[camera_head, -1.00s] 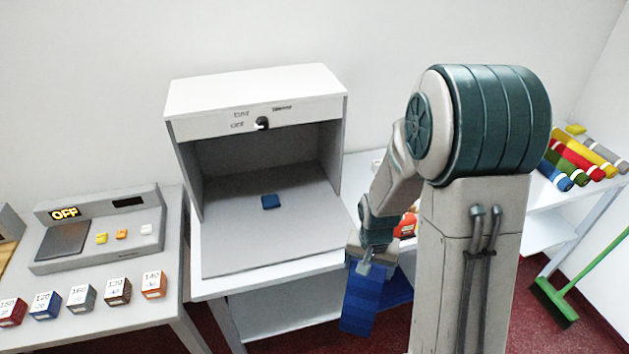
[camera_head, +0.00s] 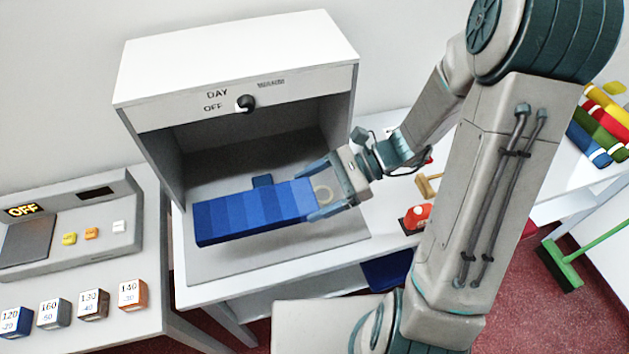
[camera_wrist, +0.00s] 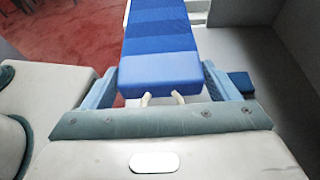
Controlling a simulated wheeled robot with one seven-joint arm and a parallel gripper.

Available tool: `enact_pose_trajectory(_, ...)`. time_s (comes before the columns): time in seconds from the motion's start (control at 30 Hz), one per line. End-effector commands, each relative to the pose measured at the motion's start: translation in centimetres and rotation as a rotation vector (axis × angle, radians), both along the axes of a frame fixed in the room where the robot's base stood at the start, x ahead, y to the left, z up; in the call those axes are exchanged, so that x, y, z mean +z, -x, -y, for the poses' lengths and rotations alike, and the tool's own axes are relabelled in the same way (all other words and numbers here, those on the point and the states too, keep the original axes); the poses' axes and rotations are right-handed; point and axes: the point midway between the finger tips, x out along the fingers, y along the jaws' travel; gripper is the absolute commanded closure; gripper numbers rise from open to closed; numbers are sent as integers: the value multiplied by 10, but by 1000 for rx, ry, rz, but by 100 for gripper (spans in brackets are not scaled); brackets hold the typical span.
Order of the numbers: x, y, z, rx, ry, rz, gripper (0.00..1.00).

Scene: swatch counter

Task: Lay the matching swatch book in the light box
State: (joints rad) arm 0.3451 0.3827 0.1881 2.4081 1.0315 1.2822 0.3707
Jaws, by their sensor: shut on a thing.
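A long swatch book (camera_head: 250,213) banded in shades of blue is held at one end by my gripper (camera_head: 312,197). In the wrist view the swatch book (camera_wrist: 160,45) stretches away from between my fingers (camera_wrist: 158,88). A small dark blue piece (camera_head: 262,181) lies on the floor just behind the book, also in the wrist view (camera_wrist: 241,82).
On the left, a counter holds a grey device (camera_head: 70,230) reading OFF and several numbered blocks (camera_head: 132,294). Right of the box are a red object (camera_head: 417,217) and a wooden-handled tool (camera_head: 428,186). Coloured rolls (camera_head: 600,130) and a green broom (camera_head: 562,268) are at the far right.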

Motion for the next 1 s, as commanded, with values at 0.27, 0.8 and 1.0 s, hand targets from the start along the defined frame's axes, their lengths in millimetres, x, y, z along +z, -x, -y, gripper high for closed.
enact_pose_trajectory(0.27, -26, -13, -3, 2, 0, -1, 62)
enact_pose_trajectory(0.8, -71, -40, -11, 6, 1, 1, 62)
enact_pose_trajectory(1.0, -89, -46, -12, 5, 1, -1, 62)
